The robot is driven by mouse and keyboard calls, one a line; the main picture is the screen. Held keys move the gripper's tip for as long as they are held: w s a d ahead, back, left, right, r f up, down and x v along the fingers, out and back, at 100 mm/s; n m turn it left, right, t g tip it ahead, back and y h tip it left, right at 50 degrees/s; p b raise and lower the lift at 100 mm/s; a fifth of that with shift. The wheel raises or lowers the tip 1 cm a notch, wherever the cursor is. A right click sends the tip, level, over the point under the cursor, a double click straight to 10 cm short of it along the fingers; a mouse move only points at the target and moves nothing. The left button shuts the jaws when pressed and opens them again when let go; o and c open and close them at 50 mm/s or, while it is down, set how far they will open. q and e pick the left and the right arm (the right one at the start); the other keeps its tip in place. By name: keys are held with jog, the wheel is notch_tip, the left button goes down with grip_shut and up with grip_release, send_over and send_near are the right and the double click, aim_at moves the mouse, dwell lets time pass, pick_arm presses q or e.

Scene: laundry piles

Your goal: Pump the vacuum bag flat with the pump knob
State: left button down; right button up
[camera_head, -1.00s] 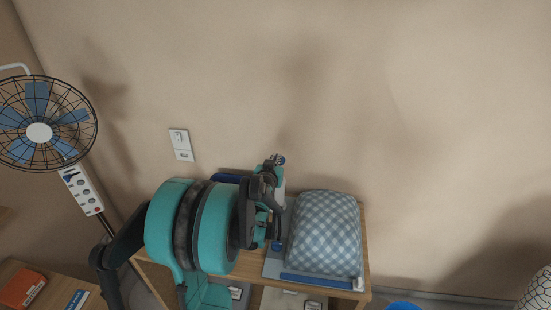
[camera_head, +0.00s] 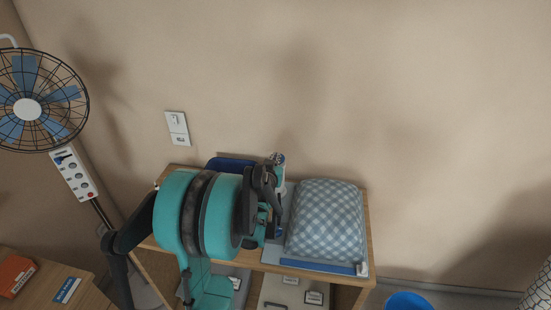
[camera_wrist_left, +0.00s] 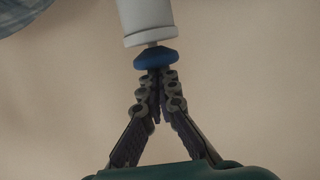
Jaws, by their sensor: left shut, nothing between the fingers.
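The vacuum bag (camera_head: 325,218) is a puffed, blue-and-white checked bag with a blue strip along its front edge, lying on the shelf top. In the left wrist view, the blue pump knob (camera_wrist_left: 156,58) sits at the end of a white pump barrel (camera_wrist_left: 146,17). My left gripper (camera_wrist_left: 156,82) is shut and empty, its fingertips right at the knob; whether they touch it I cannot tell. In the head view, my left gripper (camera_head: 274,228) is beside the bag's left side, with my arm hiding much of that area. My right gripper is not in view.
The wooden shelf (camera_head: 369,235) stands against a beige wall, with boxes on its lower level. A dark blue item (camera_head: 228,163) lies behind my arm. A fan (camera_head: 27,108) stands at the left. A blue bin (camera_head: 408,301) is at the lower right.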

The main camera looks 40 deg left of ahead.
pick_arm(q)
jog(key=shift+f, duration=0.15)
jog(key=shift+r+p, duration=0.55)
notch_tip(320, 180, up, 3)
jog(key=shift+r+p, duration=0.2)
jog(key=shift+p, duration=1.05)
jog(key=p+v, duration=0.2)
jog(key=v, duration=0.8)
jog(key=shift+f, duration=0.15)
notch_tip(320, 180, up, 8)
jog(key=p, duration=0.5)
jog(key=shift+w, duration=0.25)
jog(key=shift+a, duration=0.1)
jog(key=shift+w, duration=0.1)
